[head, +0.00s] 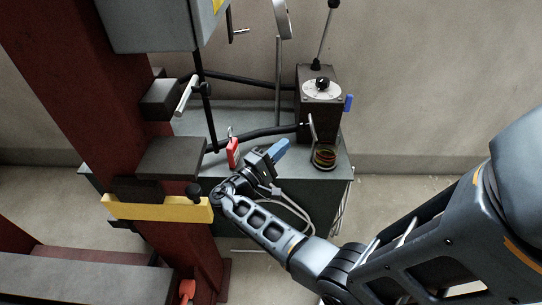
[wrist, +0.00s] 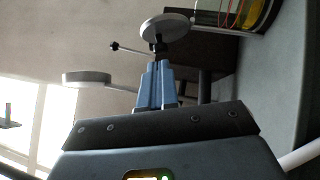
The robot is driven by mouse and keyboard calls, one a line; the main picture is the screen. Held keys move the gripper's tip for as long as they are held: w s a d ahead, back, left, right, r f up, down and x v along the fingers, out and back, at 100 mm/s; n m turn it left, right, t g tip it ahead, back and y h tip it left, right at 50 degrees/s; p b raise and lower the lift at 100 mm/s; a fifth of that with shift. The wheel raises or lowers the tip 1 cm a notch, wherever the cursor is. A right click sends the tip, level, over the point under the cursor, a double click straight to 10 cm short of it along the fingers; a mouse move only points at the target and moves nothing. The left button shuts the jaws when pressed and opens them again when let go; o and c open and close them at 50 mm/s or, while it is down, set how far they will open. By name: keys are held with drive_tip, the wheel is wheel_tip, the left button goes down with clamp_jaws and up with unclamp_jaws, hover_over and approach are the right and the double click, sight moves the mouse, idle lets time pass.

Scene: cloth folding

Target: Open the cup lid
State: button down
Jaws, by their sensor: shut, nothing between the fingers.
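The fingers (wrist: 155,80) are shut and empty in the wrist view.
A dark box with a dial (head: 322,90) and an upright lever stands behind the cup. A red object (head: 233,153) stands left of my gripper. A red column (head: 100,100) with a yellow bar (head: 160,208) is at the left. Thin black pipes cross behind.

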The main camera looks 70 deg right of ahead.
drive_tip(key=s+d+r+p, duration=0.1)
drive_tip(key=s+d, duration=0.3)
drive_tip(key=shift+s+r, duration=0.2)
drive_tip(key=shift+r, duration=0.15)
drive_tip(key=shift+r, duration=0.1)
drive_tip(key=shift+s+d+r+m+y+p, duration=0.2)
drive_tip(key=shift+s+r+m+y+p, duration=0.15)
drive_tip(key=shift+s+m+y+p, duration=0.2)
drive_tip(key=shift+s+d+r+m+y+p, duration=0.15)
drive_tip(key=shift+s+r+m+y+p, duration=0.25)
drive_tip(key=shift+m+p, duration=0.25)
drive_tip(key=v, duration=0.7)
drive_tip(key=shift+a+b, duration=0.3)
drive_tip(key=shift+a, duration=0.1)
